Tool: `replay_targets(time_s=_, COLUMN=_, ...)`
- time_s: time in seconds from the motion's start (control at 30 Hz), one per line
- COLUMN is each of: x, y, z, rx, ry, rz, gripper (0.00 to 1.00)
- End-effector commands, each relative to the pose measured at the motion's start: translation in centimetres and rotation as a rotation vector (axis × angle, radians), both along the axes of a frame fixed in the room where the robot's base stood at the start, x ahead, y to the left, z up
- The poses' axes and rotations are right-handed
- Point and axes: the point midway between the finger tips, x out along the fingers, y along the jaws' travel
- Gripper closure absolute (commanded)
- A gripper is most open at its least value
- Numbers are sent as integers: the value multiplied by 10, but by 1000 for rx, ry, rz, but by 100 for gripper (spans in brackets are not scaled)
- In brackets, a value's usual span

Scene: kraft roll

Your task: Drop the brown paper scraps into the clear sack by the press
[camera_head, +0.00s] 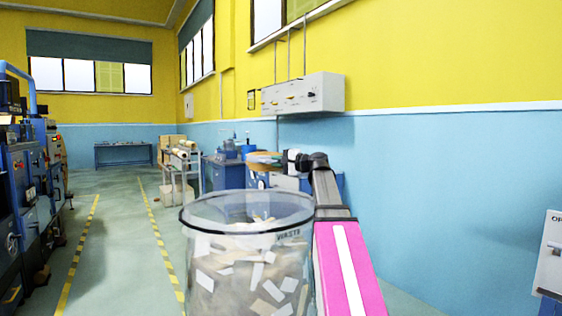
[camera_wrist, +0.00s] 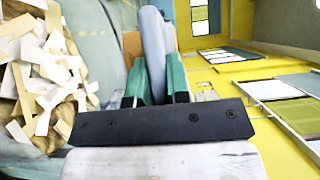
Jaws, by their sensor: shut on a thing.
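A clear sack (camera_head: 204,262) marked WASTE stands open in the foreground of the head view. It holds many brown and pale paper scraps (camera_head: 238,272), which also fill the left of the wrist view (camera_wrist: 38,70). My gripper (camera_head: 272,157) is beyond and above the sack's rim in the head view. I cannot tell how many scraps are held.
Blue machines (camera_head: 30,190) line the left side, and more blue equipment (camera_head: 222,172) stands behind my gripper. A rack with rolls (camera_head: 183,160) and a table (camera_head: 123,152) are farther back. The floor between the yellow-striped lines is clear.

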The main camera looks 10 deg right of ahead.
Motion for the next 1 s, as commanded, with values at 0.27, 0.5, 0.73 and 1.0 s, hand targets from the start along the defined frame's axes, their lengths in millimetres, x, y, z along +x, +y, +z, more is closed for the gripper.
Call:
replay_targets(time_s=0.27, x=28, y=8, z=-7, rx=1, ry=-1, rz=0, gripper=100)
replay_targets(time_s=0.5, x=51, y=16, z=-14, rx=1, ry=-1, rz=0, gripper=100)
replay_targets(time_s=0.73, x=67, y=21, z=-19, rx=1, ry=-1, rz=-1, gripper=100)
replay_targets(time_s=1.0, x=73, y=24, z=-22, rx=1, ry=-1, rz=0, gripper=100)
